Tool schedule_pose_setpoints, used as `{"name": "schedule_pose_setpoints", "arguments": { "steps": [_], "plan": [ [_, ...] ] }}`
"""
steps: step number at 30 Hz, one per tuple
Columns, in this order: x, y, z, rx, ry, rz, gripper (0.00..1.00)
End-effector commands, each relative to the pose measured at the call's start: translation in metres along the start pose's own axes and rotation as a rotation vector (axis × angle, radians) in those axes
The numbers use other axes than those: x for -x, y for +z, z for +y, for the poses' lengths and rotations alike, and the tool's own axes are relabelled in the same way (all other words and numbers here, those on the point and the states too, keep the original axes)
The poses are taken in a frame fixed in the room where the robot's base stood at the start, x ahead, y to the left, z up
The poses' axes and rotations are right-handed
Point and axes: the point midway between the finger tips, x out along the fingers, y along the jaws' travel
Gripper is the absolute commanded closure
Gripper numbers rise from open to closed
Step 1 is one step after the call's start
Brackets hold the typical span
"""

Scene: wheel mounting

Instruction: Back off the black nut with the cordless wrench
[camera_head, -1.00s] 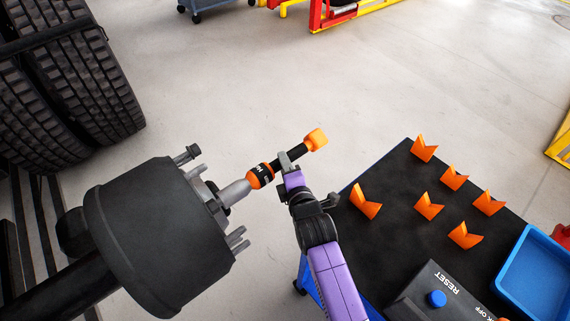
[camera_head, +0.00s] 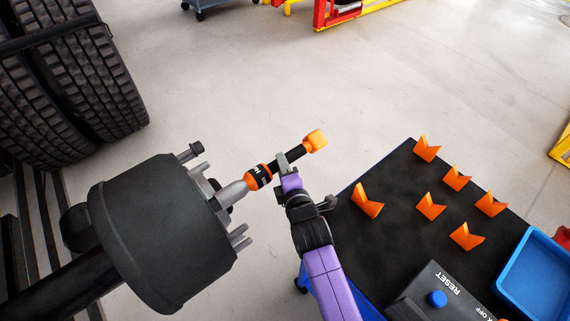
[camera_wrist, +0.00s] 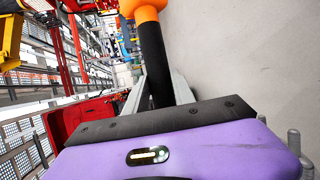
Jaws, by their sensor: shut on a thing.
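The cordless wrench (camera_head: 259,177) is orange and black with a grey nose. My gripper (camera_head: 287,163) is shut on its black handle, which also shows between the fingers in the wrist view (camera_wrist: 157,65). The nose points left and down at the face of the dark wheel hub (camera_head: 155,235), among its studs. Whether it touches a stud or nut there is hidden. A black nut (camera_head: 196,149) sits on the end of the hub's upper stud, apart from and above the wrench nose. Several lower studs (camera_head: 240,236) look bare.
A black-topped table (camera_head: 395,225) at right carries several orange V-shaped holders (camera_head: 430,207), a blue bin (camera_head: 535,275) and a box with a blue reset button (camera_head: 437,298). Large tyres (camera_head: 70,80) stand at upper left. The floor beyond is open.

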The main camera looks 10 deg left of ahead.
Motion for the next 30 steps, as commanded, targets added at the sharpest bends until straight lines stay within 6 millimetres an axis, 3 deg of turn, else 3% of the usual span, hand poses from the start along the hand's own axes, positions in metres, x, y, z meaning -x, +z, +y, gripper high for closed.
{"name": "schedule_pose_setpoints", "arguments": {
  "steps": [1, 30],
  "plan": [
    [0.0, 0.0, 0.006, 0.0, 0.011, -0.001, 1.0],
    [0.006, -0.016, 0.006, 0.0, 0.011, 0.0, 1.0]
  ]
}}
